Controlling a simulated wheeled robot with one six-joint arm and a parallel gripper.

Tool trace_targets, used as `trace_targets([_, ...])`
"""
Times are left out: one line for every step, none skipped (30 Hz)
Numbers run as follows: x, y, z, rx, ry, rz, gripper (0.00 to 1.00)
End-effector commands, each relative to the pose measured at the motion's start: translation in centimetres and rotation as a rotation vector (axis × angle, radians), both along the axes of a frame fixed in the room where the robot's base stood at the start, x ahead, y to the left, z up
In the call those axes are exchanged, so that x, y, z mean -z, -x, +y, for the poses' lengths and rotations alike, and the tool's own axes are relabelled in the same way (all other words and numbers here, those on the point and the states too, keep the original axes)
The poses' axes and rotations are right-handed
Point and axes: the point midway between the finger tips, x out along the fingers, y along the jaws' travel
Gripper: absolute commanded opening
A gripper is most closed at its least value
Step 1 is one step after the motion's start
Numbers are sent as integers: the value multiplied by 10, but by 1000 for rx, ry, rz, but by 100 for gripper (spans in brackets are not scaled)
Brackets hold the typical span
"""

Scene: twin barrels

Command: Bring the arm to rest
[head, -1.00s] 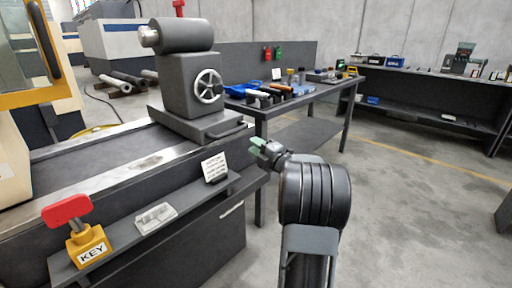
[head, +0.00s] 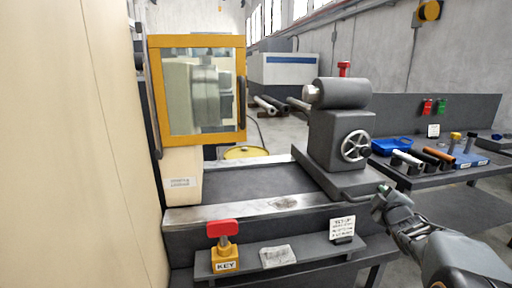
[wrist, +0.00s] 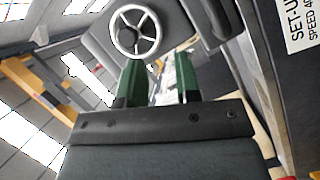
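My gripper (head: 383,198) is at the right in the head view, in front of the lathe's tailstock base, on the end of my arm. In the wrist view my gripper (wrist: 160,78) shows two green fingers standing apart with nothing between them. The tailstock (head: 340,130) has a round handwheel (head: 356,147), which also shows in the wrist view (wrist: 135,31) beyond the fingers. My arm reaches in from the lower right corner of the head view.
A lathe with a yellow-framed door (head: 197,41) stands ahead. Its front shelf holds a red-topped key (head: 222,230) in a yellow block and a set-up card (head: 343,228). A bench with a blue tray (head: 391,146) and tools is at the right. A pale wall (head: 80,150) is close on the left.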

Motion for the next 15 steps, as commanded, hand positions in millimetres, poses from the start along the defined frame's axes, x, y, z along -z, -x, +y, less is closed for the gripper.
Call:
trace_targets([-42,8,21,48,-95,53,31])
trace_targets([-49,15,31,86,-163,93,31])
trace_targets([-57,26,46,133,-252,148,31])
trace_targets([-62,36,57,168,-320,191,31])
trace_targets([-66,46,68,202,-385,236,31])
trace_targets([-70,61,84,244,-468,295,31])
trace_targets([-73,73,95,275,-528,343,31])
trace_targets([-75,85,107,304,-585,389,31])
trace_targets([-78,102,122,341,-654,452,31])
trace_targets([-79,115,133,367,-703,500,31])
trace_targets([-81,128,143,390,-747,545,31])
trace_targets([-82,144,157,420,-799,604,31])
trace_targets([-84,156,166,441,-834,647,31])
trace_targets([-85,167,174,461,-864,688,31])
trace_targets([-86,181,184,483,-899,738,31])
